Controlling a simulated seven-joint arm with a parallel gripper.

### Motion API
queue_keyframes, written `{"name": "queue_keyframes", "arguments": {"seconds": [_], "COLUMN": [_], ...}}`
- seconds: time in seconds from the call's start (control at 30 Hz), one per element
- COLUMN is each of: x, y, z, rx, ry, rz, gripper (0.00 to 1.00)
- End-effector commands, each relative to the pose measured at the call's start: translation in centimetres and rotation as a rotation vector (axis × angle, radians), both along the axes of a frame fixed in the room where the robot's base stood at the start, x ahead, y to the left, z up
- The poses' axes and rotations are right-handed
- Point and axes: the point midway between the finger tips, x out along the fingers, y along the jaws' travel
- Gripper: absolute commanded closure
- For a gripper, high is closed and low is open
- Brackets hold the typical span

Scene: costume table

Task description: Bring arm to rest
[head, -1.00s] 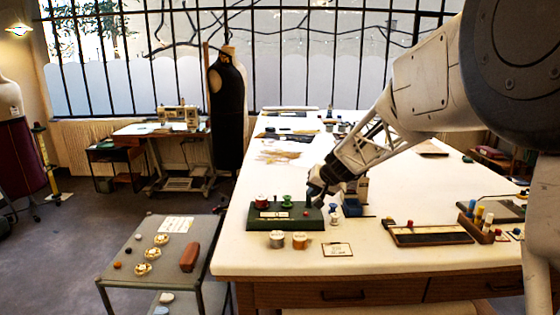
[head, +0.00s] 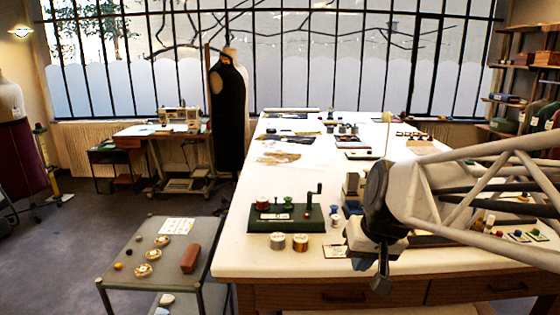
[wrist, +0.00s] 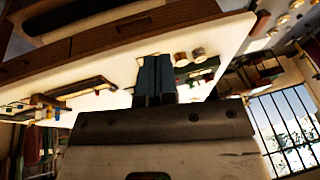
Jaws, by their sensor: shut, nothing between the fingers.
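My gripper (head: 382,280) is in front of the right part of the white table (head: 245,245), low by its front edge in the head view, with the arm reaching in from the right. In the wrist view my gripper (wrist: 155,92) shows its two dark fingers side by side, shut and empty. The view there is turned, with the table edge and drawers at the top. The arm hides part of the table's right side in the head view.
A green winder base (head: 300,224) with a crank stands on the table, with two thread spools (head: 289,242) in front of it. A grey side table (head: 128,272) with several small items stands at the left. The floor (head: 60,270) at far left is clear.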

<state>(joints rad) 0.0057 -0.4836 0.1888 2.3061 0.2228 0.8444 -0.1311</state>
Motion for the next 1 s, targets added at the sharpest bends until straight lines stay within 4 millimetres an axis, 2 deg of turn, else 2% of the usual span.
{"name": "queue_keyframes", "arguments": {"seconds": [0.03, 0.2, 0.4, 0.6, 1.0], "x": [-1.9, -7.5, -11.8, -13.3, -13.3], "y": [-0.3, -1.6, -2.7, -3.1, -3.1], "z": [-0.2, -1.4, -2.7, -3.2, -3.2], "rx": [-0.019, -0.088, -0.148, -0.17, -0.17], "ry": [0.007, 0.036, 0.058, 0.066, 0.067], "rz": [-0.003, -0.018, -0.034, -0.041, -0.041], "gripper": [1.0, 1.0, 1.0, 1.0, 1.0]}}
